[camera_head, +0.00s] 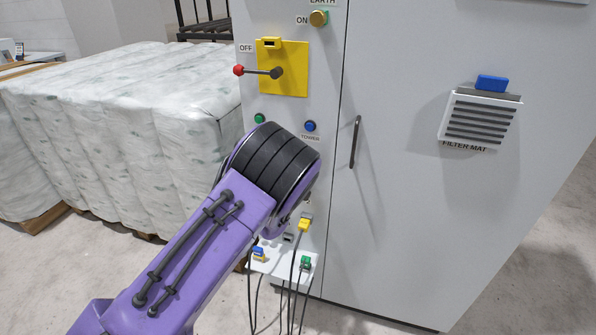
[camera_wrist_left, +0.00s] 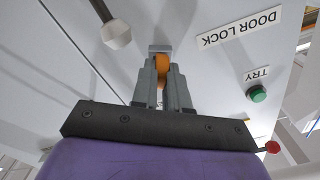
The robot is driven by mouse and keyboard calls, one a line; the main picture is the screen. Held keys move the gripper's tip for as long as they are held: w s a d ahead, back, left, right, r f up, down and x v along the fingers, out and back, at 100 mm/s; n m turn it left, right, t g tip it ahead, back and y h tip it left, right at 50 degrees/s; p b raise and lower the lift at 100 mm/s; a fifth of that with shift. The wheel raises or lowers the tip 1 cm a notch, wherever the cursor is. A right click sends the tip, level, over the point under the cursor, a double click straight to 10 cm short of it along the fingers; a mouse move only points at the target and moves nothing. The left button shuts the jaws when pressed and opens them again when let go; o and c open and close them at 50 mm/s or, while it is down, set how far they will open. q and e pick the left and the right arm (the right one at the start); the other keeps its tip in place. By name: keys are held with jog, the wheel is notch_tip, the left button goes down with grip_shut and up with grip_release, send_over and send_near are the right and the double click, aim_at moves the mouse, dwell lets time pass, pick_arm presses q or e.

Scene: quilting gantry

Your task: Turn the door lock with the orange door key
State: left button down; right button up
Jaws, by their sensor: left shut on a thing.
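The orange door key (camera_wrist_left: 162,68) shows in the left wrist view between the fingers of my left gripper (camera_wrist_left: 161,78), which is shut on it. The key's far end meets a small grey metal piece, apparently the door lock (camera_wrist_left: 160,48), on the cabinet face beside the upside-down DOOR LOCK label. How deep the key sits, and the lock's turn, I cannot tell. In the head view my purple left arm hides the gripper, key and lock. My right gripper is in neither view.
The grey cabinet door (camera_head: 400,215) has a dark handle (camera_head: 356,142). A yellow switch plate (camera_head: 296,82) with a red-ended lever (camera_head: 239,70) is above my arm. Cables and plugs (camera_head: 305,225) hang below. Wrapped pallets (camera_head: 120,110) stand left.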

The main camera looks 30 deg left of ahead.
pick_arm(q)
jog(key=shift+m, duration=0.5)
jog(key=m+b, duration=0.1)
jog(key=m, duration=0.2)
jog(key=shift+m+b, duration=0.3)
jog(key=shift+b, duration=0.05)
